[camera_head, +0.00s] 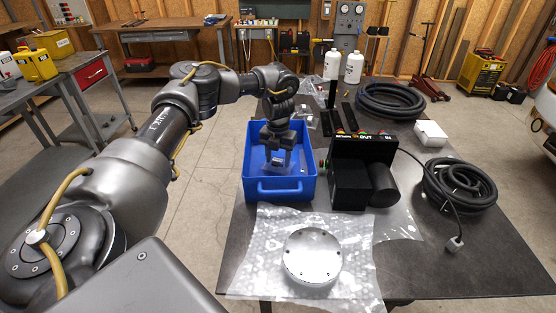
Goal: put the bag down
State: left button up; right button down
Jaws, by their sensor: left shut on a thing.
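My left gripper (277,150) points down inside the open blue bin (281,190), which stands on the dark table. It is shut on a small clear bag (278,163), which hangs at its fingertips within the bin's walls. The bag is small and partly hidden by the fingers, so I cannot tell whether it touches the bin floor or what is in it. My right gripper is not in view.
A black pump unit (360,165) stands close to the bin's right side. A silver disc (312,257) lies on bubble wrap (250,262) in front. Coiled black hoses (458,187), a white box (430,133) and white bottles (354,67) occupy the right and back. The front right table is clear.

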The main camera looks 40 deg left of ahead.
aim_at(278, 159)
pick_arm(q)
jog(key=shift+a+f, duration=0.1)
jog(key=shift+f, duration=0.75)
jog(key=o, duration=1)
jog(key=shift+f, duration=0.1)
notch_tip(278, 159, up, 5)
jog(key=shift+w+r+b, duration=0.1)
jog(key=shift+r+b, duration=0.1)
jog(key=shift+b, duration=0.55)
notch_tip(278, 159, up, 7)
jog(key=shift+p, duration=0.4)
